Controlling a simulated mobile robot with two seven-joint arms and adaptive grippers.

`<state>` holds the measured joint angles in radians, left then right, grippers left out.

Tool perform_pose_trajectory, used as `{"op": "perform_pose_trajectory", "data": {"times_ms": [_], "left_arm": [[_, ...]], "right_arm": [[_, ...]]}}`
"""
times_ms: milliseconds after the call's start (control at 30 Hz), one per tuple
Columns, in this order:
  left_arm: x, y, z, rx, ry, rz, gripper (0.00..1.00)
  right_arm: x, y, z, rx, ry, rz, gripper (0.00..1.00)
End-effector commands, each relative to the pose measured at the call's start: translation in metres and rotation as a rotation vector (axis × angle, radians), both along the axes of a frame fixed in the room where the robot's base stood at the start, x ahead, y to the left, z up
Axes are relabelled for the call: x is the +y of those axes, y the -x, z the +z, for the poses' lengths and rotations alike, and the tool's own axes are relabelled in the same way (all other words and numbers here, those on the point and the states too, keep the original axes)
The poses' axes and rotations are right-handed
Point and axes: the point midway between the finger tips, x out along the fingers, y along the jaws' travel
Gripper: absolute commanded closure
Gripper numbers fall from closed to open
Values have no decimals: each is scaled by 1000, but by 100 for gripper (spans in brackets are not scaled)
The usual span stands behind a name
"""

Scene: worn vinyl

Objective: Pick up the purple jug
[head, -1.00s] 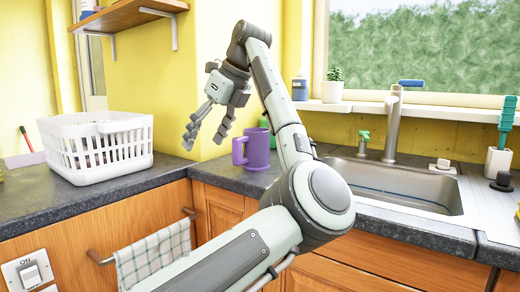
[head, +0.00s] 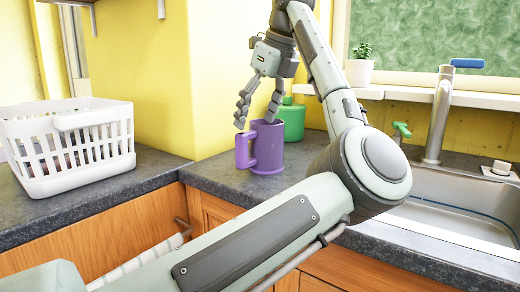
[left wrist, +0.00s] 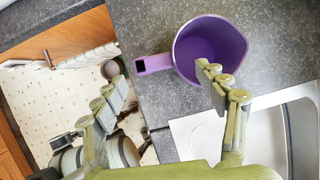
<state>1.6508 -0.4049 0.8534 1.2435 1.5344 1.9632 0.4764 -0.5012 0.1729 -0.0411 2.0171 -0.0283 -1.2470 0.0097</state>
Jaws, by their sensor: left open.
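The purple jug (head: 267,148) stands upright on the dark counter, its handle pointing left in the head view. In the left wrist view the jug (left wrist: 212,48) is seen from above, with its open mouth showing and its handle to the left. My left gripper (head: 256,124) is open and empty, pointing down just above the jug in the head view. In the left wrist view one finger overlaps the jug's lower rim and the other is below left of the handle. I cannot tell whether a finger touches the jug. My right gripper is not in view.
A green container (head: 292,120) stands right behind the jug. A white basket (head: 65,145) sits on the counter to the left. The sink (head: 465,195) with its tap (head: 440,115) is to the right. The yellow wall corner (head: 150,80) rises behind the jug.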

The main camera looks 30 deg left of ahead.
Motion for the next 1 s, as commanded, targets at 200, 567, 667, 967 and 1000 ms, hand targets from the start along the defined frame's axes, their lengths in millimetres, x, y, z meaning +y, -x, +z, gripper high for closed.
{"op": "perform_pose_trajectory", "data": {"times_ms": [200, 567, 667, 967, 1000], "left_arm": [[10, 2, -25, 1, 0, 2, 28], [26, 3, -60, -2, -2, 1, 28], [26, 3, -60, -1, -2, 0, 28], [26, 3, -60, -1, -1, 0, 54], [26, 3, -60, 0, -1, 0, 59]], "right_arm": [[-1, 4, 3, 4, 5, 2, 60], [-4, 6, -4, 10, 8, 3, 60], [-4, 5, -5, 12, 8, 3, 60], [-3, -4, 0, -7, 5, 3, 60], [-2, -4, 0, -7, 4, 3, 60]]}}
